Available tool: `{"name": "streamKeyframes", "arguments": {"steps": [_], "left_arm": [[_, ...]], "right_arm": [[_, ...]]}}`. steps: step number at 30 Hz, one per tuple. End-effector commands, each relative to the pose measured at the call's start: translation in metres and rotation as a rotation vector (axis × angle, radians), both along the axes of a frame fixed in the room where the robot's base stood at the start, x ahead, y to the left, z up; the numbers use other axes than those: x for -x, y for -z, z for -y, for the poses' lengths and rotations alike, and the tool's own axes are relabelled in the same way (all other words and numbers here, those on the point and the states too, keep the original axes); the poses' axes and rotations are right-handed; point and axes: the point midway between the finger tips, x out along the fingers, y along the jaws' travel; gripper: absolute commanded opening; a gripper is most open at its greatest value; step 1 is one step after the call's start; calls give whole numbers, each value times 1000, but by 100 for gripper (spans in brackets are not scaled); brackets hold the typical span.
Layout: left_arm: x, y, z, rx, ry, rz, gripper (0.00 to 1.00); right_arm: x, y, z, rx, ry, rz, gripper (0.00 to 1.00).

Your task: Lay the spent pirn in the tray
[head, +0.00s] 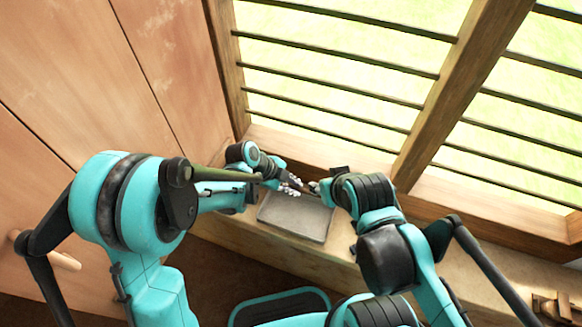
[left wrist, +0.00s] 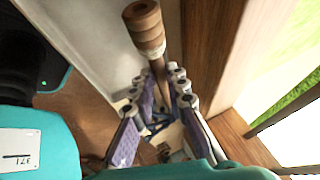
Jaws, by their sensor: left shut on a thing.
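My left gripper (head: 291,184) is just above the far left edge of the grey tray (head: 297,219), near the window sill. In the left wrist view, the spent pirn (left wrist: 145,28) is a turned brown wooden piece with a ringed, thick end and a thinner shaft. The shaft runs down between the two fingers of my left gripper (left wrist: 158,88), which is shut on it. The pirn is tilted and hardly shows in the head view. My right gripper (head: 315,187) is close beside the left one; its fingers are mostly hidden by its own wrist. The tray's visible floor looks empty.
The tray rests on a pale ledge (head: 465,265) below the barred window (head: 345,75). A wooden window post (head: 460,90) rises at the right. A reddish panelled wall (head: 90,75) stands at the left. The ledge right of my right arm is partly free.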

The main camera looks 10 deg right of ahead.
Motion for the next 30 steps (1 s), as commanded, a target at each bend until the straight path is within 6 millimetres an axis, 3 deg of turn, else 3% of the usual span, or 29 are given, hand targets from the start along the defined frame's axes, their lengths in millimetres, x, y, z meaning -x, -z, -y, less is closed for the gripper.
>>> {"name": "streamKeyframes", "arguments": {"steps": [11,30], "left_arm": [[2,10,8,1,64,-1,0],[2,76,8,0,61,0,0]], "right_arm": [[0,8,0,0,0,0,40],[0,59,0,0,0,0,40]]}}
